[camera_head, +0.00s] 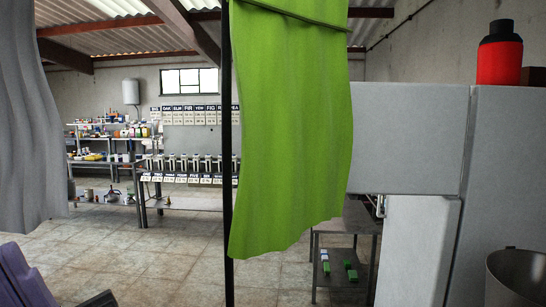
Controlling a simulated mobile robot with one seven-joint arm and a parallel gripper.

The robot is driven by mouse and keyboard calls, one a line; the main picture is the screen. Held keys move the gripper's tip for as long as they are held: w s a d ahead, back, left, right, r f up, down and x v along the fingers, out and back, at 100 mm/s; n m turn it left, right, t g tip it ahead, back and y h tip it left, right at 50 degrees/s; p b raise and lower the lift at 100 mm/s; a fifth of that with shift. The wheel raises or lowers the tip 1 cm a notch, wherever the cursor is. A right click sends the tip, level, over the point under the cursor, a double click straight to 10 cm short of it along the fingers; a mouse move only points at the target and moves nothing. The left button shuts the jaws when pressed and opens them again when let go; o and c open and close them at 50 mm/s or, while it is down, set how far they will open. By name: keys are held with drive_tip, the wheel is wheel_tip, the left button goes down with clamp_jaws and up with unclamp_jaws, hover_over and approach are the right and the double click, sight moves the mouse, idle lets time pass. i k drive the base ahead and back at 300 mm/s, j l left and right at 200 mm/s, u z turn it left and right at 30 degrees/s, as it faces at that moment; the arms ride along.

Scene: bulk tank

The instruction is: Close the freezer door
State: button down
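A large pale grey cabinet (505,170) stands at the right and looks like the fridge-freezer. Its upper panel (408,135) extends left to the green cloth. Below it is a narrower whitish panel (420,245), whose left edge stops short of the upper panel's left edge. This may be the freezer door, but I cannot tell how far open it is. No handle or cabinet interior shows clearly. My gripper is not in view.
A green cloth (290,130) hangs by a dark pole (227,160) in the middle. A grey cloth (28,120) hangs at left. A red-and-black bottle (499,60) tops the cabinet; a metal bin (518,275) stands lower right. Tiled floor (150,250) is open at centre-left.

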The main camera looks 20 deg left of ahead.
sight(410, 138)
drive_tip(key=i+l+u, duration=0.1)
drive_tip(key=u, duration=0.35)
drive_tip(key=i+l+u, duration=0.15)
drive_tip(key=u, duration=0.3)
drive_tip(key=i+j+u, duration=0.1)
drive_tip(key=i+u, duration=0.55)
drive_tip(key=k, duration=0.1)
